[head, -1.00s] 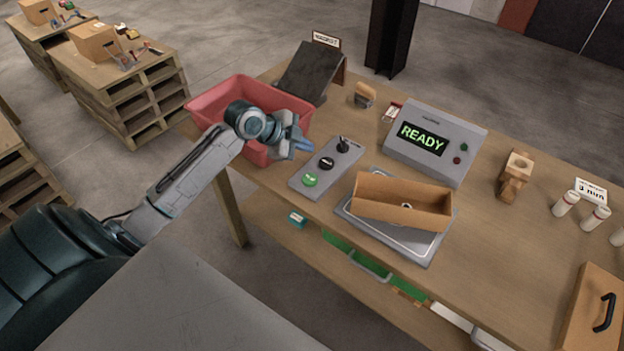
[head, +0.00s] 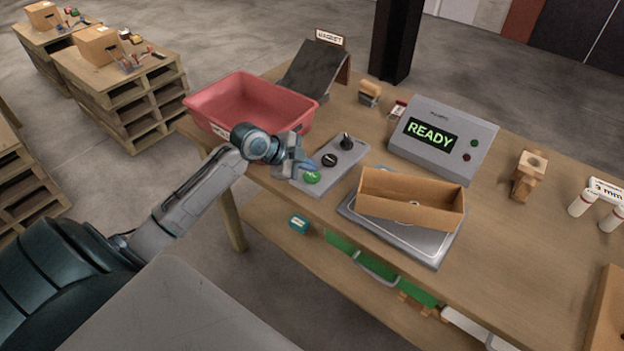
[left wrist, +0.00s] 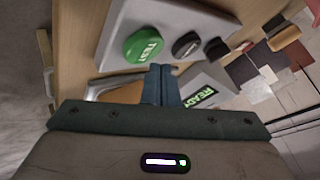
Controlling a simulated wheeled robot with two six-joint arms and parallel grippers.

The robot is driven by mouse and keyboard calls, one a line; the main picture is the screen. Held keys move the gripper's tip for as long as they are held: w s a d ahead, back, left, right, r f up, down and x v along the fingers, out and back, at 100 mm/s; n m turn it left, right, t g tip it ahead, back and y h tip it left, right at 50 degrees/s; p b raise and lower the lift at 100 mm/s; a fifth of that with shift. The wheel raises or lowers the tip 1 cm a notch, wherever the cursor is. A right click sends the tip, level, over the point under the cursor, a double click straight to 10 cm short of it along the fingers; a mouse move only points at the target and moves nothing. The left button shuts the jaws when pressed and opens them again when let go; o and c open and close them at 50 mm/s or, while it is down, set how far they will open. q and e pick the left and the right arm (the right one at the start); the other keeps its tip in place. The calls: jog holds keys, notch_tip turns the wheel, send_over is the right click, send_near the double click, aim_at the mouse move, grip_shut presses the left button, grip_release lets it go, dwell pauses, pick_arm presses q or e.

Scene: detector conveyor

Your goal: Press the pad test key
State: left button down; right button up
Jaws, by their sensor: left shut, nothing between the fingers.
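A grey control pad (head: 343,165) lies on the bench in the head view. It carries a green key (head: 311,177), a black key (head: 329,160) and a black knob (head: 347,141). In the left wrist view the green key (left wrist: 143,45) reads "TEST". My left gripper (head: 312,164) is shut and empty, with its blue fingertips close beside and above the green key. In the left wrist view the fingers (left wrist: 161,84) point toward the pad just below the green key. I cannot tell whether they touch it. My right gripper is not in view.
A red bin (head: 215,97) stands left of the pad. A grey box with a "READY" display (head: 470,142) stands behind right. An open cardboard box (head: 410,212) sits on a metal plate (head: 430,250) right of the pad. A dark sloped ramp (head: 312,68) stands behind.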

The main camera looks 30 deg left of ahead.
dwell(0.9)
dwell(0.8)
pick_arm(q)
jog(key=shift+f, duration=0.1)
jog(key=shift+f, duration=0.3)
dwell(0.5)
